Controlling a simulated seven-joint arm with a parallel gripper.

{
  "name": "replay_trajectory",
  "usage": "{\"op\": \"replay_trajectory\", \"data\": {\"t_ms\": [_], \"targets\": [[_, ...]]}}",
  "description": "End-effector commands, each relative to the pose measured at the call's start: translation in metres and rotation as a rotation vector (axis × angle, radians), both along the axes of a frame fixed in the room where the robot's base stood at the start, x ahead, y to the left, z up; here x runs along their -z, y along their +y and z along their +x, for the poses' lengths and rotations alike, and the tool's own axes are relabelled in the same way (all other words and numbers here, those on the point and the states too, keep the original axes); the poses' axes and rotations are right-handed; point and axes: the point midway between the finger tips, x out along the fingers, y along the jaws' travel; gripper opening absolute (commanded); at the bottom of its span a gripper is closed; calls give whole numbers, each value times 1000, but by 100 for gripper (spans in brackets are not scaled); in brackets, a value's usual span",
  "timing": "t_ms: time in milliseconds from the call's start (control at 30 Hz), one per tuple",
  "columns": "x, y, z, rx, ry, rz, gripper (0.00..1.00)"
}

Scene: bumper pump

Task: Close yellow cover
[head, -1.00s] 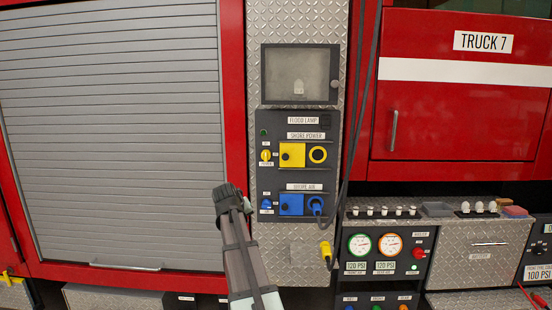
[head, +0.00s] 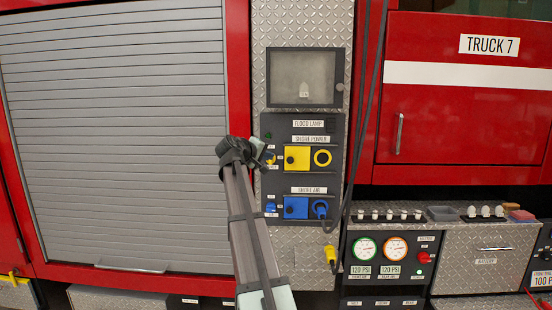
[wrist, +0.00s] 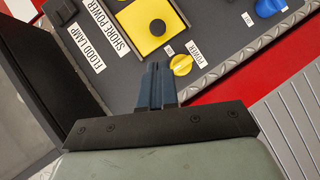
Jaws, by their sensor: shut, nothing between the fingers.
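The yellow cover (head: 297,158) is a square plate with a black knob, on the dark panel under the "SHORE POWER" label. My gripper (head: 266,153) is just left of the cover in the head view. Its narrow fingers (wrist: 158,80) are shut and empty, pointing at the panel close to the yellow power switch (wrist: 181,64). Contact with the panel cannot be told.
A blue cover (head: 295,207) and blue plug (head: 320,208) sit below. Dark cables hang right of the panel, and a yellow plug (head: 330,254) hangs beneath. A lamp box (head: 304,77) is above. The grey shutter (head: 115,130) is at left.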

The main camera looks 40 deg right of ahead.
Motion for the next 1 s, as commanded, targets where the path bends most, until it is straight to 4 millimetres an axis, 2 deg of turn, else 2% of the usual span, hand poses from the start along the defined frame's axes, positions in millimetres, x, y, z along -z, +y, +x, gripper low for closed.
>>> {"op": "replay_trajectory", "data": {"t_ms": [400,600,800,1000], "targets": [[19,-56,15,1,1,2,0],[27,-77,21,1,0,2,0],[30,-87,23,0,-1,2,0],[31,-89,23,-1,-1,2,0]]}}
